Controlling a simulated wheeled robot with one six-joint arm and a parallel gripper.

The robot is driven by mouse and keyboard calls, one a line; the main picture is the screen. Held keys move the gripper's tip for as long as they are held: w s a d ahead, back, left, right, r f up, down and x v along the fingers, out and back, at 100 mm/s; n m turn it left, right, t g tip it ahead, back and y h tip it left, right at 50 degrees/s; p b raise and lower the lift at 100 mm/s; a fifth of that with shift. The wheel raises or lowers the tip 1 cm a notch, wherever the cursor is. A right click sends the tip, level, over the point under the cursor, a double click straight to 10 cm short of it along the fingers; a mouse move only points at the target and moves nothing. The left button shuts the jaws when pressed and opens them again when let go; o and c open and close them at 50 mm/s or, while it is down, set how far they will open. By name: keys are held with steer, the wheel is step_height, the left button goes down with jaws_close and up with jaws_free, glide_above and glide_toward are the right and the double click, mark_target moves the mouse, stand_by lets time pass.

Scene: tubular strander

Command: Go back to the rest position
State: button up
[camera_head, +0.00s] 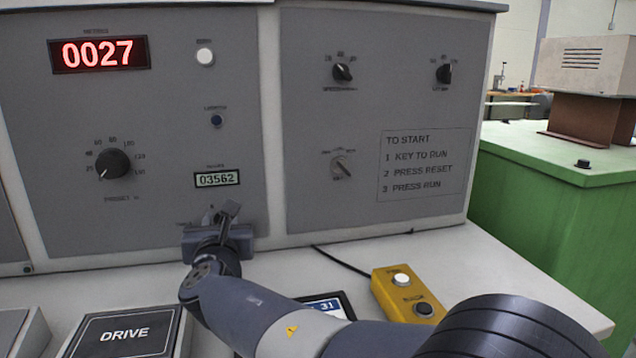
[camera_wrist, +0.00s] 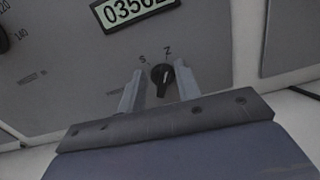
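My gripper (camera_head: 226,212) is raised in front of the lower part of the grey control panel (camera_head: 130,210). In the wrist view the two fingers of my gripper (camera_wrist: 159,68) stand apart. A small black selector knob (camera_wrist: 161,76) with a white pointer mark shows between them, with the letters S and Z above it. A gap shows on each side of the knob. I cannot tell how deep the fingers reach around it. In the head view my gripper hides this knob.
A counter display (camera_wrist: 136,8) is just above the knob. A yellow button box (camera_head: 407,292) with a black cable lies on the white desk (camera_head: 480,262). The DRIVE box (camera_head: 128,331) is at front left. A green cabinet (camera_head: 560,190) stands at right.

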steer(key=n+p, duration=0.6)
steer(key=shift+a+r+p, duration=0.15)
steer(key=shift+a+p, duration=0.15)
steer(key=shift+a, duration=0.05)
steer(key=v, duration=1)
steer(key=shift+s+f+n, duration=0.25)
steer(key=shift+n, duration=0.05)
steer(key=shift+w, duration=0.1)
